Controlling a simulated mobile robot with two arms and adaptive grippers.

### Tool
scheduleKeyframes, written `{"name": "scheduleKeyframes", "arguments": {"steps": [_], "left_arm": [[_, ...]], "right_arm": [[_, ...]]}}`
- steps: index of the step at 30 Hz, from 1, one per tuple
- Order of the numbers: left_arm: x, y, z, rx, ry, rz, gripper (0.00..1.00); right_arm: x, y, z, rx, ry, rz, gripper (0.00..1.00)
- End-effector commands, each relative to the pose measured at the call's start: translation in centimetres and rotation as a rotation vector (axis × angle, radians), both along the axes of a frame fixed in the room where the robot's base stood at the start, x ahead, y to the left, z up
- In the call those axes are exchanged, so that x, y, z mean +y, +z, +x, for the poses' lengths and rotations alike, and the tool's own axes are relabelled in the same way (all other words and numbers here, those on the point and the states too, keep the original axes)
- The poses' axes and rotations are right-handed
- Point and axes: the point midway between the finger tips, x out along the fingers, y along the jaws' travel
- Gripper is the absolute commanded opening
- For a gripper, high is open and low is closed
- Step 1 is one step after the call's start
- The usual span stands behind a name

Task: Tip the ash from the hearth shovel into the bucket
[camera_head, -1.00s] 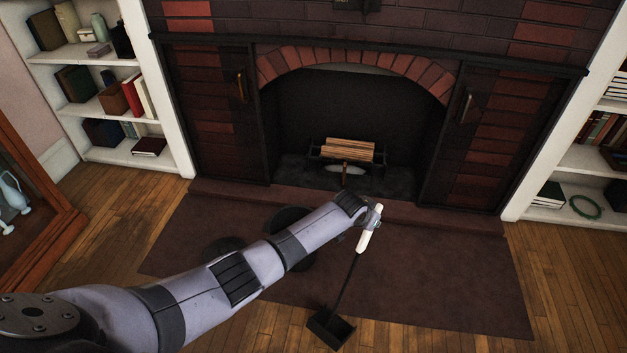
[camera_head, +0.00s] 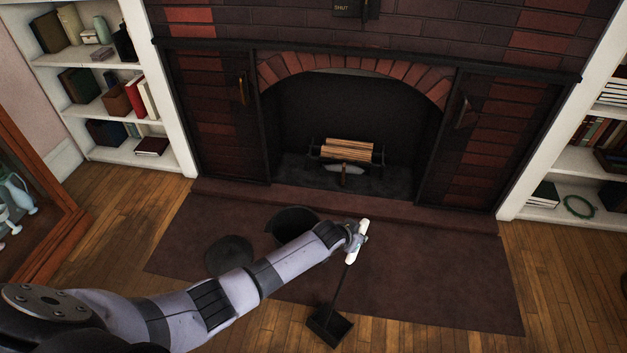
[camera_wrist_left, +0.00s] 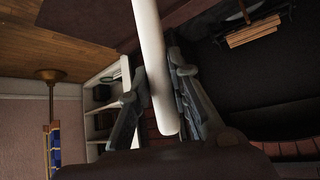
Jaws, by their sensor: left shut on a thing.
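The hearth shovel has a white handle (camera_head: 357,241), a thin dark shaft and a black pan (camera_head: 329,325). My left gripper (camera_head: 356,240) is shut on the handle, and the pan hangs low toward the front of the rug. In the left wrist view the white handle (camera_wrist_left: 154,65) runs between the fingers of my left gripper (camera_wrist_left: 158,95). I cannot make out ash in the dark pan. The black bucket (camera_head: 294,222) stands on the rug before the hearth, left of the gripper and partly hidden by my left arm. My right gripper is not in view.
A round dark disc (camera_head: 229,255) lies on the rug left of the bucket. The fireplace holds a log grate (camera_head: 346,152). White bookshelves (camera_head: 180,120) flank it, and a wooden cabinet (camera_head: 40,230) stands at the left. The right side of the rug (camera_head: 450,270) is clear.

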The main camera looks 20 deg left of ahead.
Motion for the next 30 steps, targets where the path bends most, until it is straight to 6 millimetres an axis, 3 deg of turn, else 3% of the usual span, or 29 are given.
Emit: {"name": "scheduleKeyframes", "arguments": {"steps": [1,12,30], "left_arm": [[1.0,-1.6,-2.2,0.038,0.008,0.017,0.0],[2.4,-1.2,-7.0,-0.048,0.006,-0.01,0.0],[4.5,-0.5,-14.6,-0.19,0.009,-0.058,0.0]], "right_arm": [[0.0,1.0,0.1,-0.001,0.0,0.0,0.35],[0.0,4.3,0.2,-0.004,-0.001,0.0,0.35],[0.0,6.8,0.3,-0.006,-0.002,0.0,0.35]]}}
